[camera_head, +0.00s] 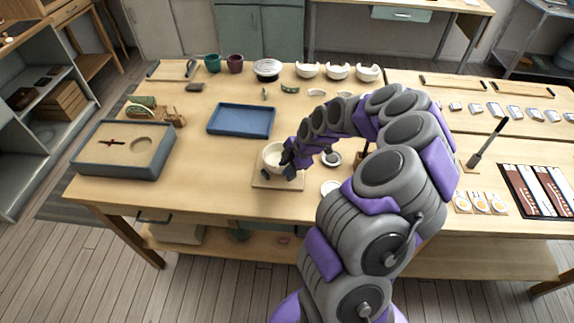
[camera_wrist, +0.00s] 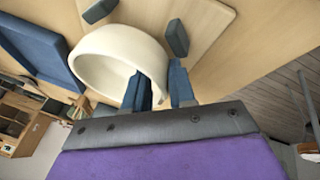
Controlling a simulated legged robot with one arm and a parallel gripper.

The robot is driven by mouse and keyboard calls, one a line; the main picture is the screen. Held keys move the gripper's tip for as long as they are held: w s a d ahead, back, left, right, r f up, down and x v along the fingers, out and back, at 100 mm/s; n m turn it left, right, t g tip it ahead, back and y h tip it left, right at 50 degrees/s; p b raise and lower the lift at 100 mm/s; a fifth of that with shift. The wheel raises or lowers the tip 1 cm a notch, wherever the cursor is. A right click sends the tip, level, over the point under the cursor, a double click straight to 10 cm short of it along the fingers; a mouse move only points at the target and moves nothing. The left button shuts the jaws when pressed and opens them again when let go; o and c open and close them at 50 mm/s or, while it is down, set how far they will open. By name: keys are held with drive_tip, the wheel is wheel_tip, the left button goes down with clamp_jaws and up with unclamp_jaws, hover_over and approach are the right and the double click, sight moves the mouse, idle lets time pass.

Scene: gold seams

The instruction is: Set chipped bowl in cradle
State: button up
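The cream bowl (camera_head: 272,156) is over the small wooden board of the cradle (camera_head: 262,184), near the table's front edge. Dark grey pads of the cradle show beside the bowl (camera_wrist: 115,55) in the wrist view. My gripper (camera_head: 288,161) is at the bowl's right side. In the wrist view the gripper (camera_wrist: 160,85) has one blue finger inside the bowl and one outside, close against the wall between them. The bowl's underside is hidden, so I cannot tell if it rests on the board. I cannot make out a chip.
A blue tray (camera_head: 241,121) lies behind and left of the cradle. A grey box with a sand-coloured inset (camera_head: 108,155) stands at the left. White bowls (camera_head: 337,72) and two cups line the back. A small round dish (camera_head: 331,157) is right of my gripper.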

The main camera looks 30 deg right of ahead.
drive_tip(key=o, duration=0.5)
drive_tip(key=shift+f, duration=0.1)
drive_tip(key=shift+o, duration=0.2)
drive_tip(key=shift+s+a, duration=0.1)
drive_tip(key=shift+c, duration=1.1)
drive_tip(key=shift+o, duration=0.2)
drive_tip(key=o, duration=0.3)
drive_tip(key=shift+r, duration=0.5)
drive_tip(key=shift+r+p, duration=0.5)
drive_tip(key=shift+r, duration=2.1)
